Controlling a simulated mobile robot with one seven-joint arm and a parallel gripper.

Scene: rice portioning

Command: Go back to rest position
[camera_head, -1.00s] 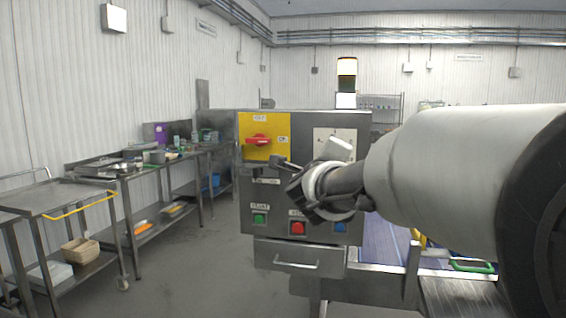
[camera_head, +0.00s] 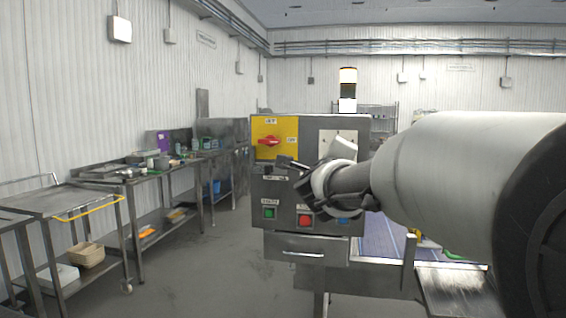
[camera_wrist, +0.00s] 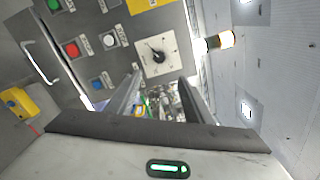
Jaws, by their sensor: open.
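My arm reaches in from the right of the head view, with my gripper (camera_head: 284,172) at its far end in front of the machine's control panel (camera_head: 262,186). In the wrist view my gripper (camera_wrist: 160,98) is open, its two fingers apart with nothing between them. The panel shows a yellow plate with a red rotary switch (camera_head: 269,142) and green (camera_head: 269,213), red (camera_head: 305,220) and blue buttons, the blue one partly covered by my wrist. The wrist view also shows a black dial (camera_wrist: 156,57) on a white plate. I cannot tell whether my gripper touches the panel.
A blue conveyor (camera_head: 380,238) runs behind my arm at the right. A steel trolley (camera_head: 50,201) and worktables (camera_head: 150,172) with items line the left wall. The grey floor (camera_head: 205,265) between them and the machine is clear. A signal tower (camera_head: 348,88) tops the machine.

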